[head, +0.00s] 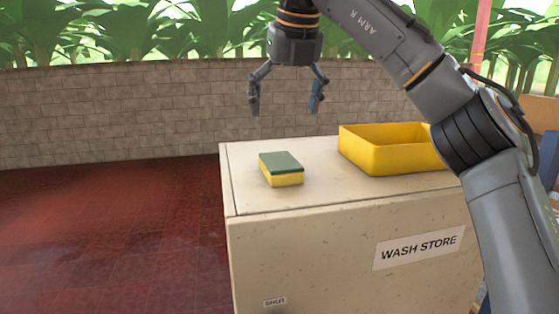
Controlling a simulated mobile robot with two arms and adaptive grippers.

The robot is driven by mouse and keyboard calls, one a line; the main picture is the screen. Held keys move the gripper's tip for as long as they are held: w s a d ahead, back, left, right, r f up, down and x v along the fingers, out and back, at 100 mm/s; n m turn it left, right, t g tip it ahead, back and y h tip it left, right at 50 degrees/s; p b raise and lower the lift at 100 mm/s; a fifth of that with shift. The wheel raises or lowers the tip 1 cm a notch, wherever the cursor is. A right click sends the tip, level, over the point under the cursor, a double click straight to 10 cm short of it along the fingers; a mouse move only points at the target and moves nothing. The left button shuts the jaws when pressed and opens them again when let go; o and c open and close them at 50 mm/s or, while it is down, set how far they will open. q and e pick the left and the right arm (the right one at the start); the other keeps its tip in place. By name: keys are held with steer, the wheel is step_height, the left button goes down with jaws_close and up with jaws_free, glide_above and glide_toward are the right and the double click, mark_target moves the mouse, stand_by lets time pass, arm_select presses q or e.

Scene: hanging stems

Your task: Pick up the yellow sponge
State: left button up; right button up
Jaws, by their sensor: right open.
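The yellow sponge (284,179) has a dark green top layer and lies flat on the top of a cream cabinet (310,200), near its left side. My right gripper (285,107) is open and empty, pointing down. In the picture it is above the sponge and apart from it, with its two fingers spread. My left gripper is not in the head view.
A yellow open tray (372,160) stands on the cabinet top, right of the sponge. The cabinet front carries a "WASH STORE" label (419,247). A block wall (120,110) runs behind. The cabinet top around the sponge is clear.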

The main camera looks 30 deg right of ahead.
mark_target(280, 160)
steer(key=x, duration=0.5)
steer(key=shift+s+f, duration=0.1)
steer(key=shift+s, duration=0.2)
steer(key=shift+x, duration=1.2)
steer(key=shift+w+d+f, duration=0.2)
steer(key=shift+w, duration=0.1)
steer(key=shift+s+p+x, duration=0.25)
steer(key=shift+p+x, duration=0.95)
steer(key=shift+x, duration=1.2)
steer(key=shift+w+f, duration=0.1)
steer(key=shift+f, duration=0.1)
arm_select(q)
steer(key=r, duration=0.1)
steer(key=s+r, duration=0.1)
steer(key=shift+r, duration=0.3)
